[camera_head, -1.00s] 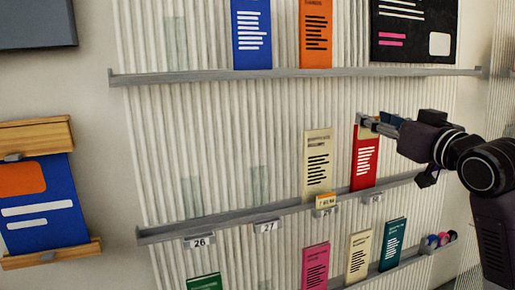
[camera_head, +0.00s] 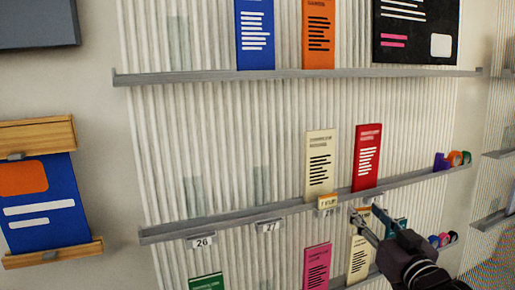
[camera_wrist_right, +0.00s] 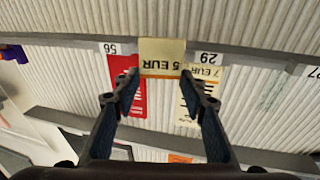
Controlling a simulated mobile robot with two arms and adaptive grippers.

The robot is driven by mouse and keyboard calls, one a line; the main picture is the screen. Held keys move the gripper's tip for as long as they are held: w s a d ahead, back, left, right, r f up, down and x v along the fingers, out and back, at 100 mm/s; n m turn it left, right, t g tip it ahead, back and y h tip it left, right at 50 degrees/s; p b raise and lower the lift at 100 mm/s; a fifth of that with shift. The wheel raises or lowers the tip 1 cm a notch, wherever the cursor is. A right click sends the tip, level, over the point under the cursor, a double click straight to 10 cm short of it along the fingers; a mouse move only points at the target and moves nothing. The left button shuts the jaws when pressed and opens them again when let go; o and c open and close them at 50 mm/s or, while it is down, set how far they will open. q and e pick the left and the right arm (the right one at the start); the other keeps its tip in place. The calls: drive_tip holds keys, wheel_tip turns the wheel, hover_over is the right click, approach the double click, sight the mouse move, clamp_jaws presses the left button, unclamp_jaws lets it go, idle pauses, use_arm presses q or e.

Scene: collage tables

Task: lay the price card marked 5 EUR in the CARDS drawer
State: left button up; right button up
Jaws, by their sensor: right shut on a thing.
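The price card marked 5 EUR (camera_wrist_right: 161,57) is cream with an orange edge and appears upside down in the right wrist view. My right gripper (camera_wrist_right: 157,75) is shut on it, with a fingertip at each side of its lower part. In the head view my right gripper (camera_head: 362,216) is just below the middle ledge, under the red leaflet (camera_head: 367,158); the card is hardly distinguishable there. My left gripper and the CARDS drawer are not in view.
A pink leaflet (camera_head: 316,267) stands below. The ledge's left stretch has bare ribbed wall behind it.

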drive_tip(key=s+a+f+h, duration=0.1)
drive_tip(key=s+a+f, duration=0.1)
drive_tip(key=s+f, duration=0.3)
drive_tip(key=s+a+f+m+b, duration=0.1)
drive_tip(key=s+f, duration=0.5)
drive_tip(key=s, duration=0.6)
drive_tip(key=s+a+f+h, duration=0.1)
drive_tip(key=s+a+f, duration=0.3)
drive_tip(key=s, duration=0.4)
drive_tip(key=shift+s+f+m+h+b, duration=0.3)
drive_tip(key=shift+f+b, duration=0.05)
drive_tip(key=shift+f, duration=0.35)
drive_tip(key=w+a+r+n+g+y, duration=0.2)
drive_tip(key=w+a+n+g+y, duration=0.2)
drive_tip(key=a+n+y, duration=0.2)
drive_tip(key=w+a+r+n+g+y, duration=0.3)
drive_tip(key=w+a+n+g+y, duration=0.1)
drive_tip(key=a+y, duration=0.6)
drive_tip(key=shift+a+n+g, duration=0.45)
drive_tip(key=shift+n+g, duration=0.35)
drive_tip(key=shift+n, duration=0.5)
